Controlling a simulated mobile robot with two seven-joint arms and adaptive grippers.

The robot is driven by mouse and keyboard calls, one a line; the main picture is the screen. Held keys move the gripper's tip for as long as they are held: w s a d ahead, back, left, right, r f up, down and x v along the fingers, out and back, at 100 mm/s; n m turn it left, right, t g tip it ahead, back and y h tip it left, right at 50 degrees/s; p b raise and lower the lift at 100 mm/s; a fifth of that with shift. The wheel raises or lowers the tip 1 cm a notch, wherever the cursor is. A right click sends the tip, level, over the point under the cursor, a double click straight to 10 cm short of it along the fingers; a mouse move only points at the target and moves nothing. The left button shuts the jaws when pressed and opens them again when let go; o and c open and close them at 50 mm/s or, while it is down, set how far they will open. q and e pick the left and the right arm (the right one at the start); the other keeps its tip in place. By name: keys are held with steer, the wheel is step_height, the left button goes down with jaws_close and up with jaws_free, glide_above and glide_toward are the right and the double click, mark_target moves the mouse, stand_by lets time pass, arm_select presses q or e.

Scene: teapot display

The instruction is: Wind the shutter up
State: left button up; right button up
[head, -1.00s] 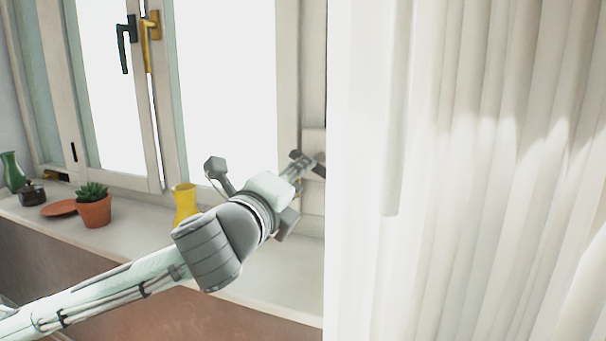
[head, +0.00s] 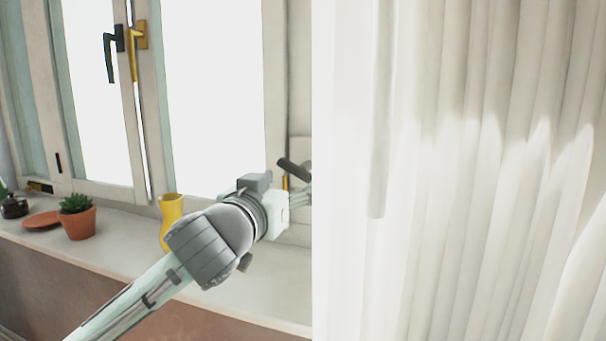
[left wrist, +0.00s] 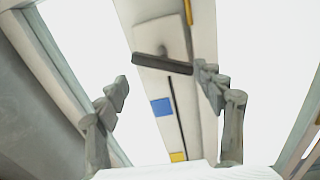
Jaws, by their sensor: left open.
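A dark bar-shaped crank handle (head: 293,170) sticks out by the pale window frame, just left of the curtain edge. In the left wrist view the dark bar (left wrist: 162,64) lies crosswise beyond the fingertips, nearer the right finger. My left gripper (head: 301,199) is just below the handle in the head view, its fingertips partly hidden at the curtain edge. The left wrist view shows this gripper (left wrist: 163,88) open, with nothing held between the fingers. I cannot tell whether the right finger touches the bar. The shutter cannot be made out; the panes are bright white. My right gripper is not in view.
A white curtain (head: 460,170) fills the right half. On the sill (head: 120,236) stand a yellow vase (head: 171,207), a potted succulent (head: 79,222), a terracotta saucer (head: 42,220) and a small dark pot (head: 14,207). Window handles (head: 110,55) are at upper left.

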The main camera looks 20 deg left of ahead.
mark_target(299, 175)
arm_select(q)
steer(key=shift+w+n, duration=0.2)
steer(key=shift+n, duration=0.7)
steer(key=w+p, duration=0.1)
steer(key=w, duration=0.6)
steer(key=shift+w+d, duration=0.1)
steer(key=shift+w, duration=0.15)
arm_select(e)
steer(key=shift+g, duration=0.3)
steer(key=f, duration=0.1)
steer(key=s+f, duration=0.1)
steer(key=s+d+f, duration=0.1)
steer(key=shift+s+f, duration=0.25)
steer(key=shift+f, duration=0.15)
arm_select(q)
steer(key=shift+c, duration=0.6)
jaws_close()
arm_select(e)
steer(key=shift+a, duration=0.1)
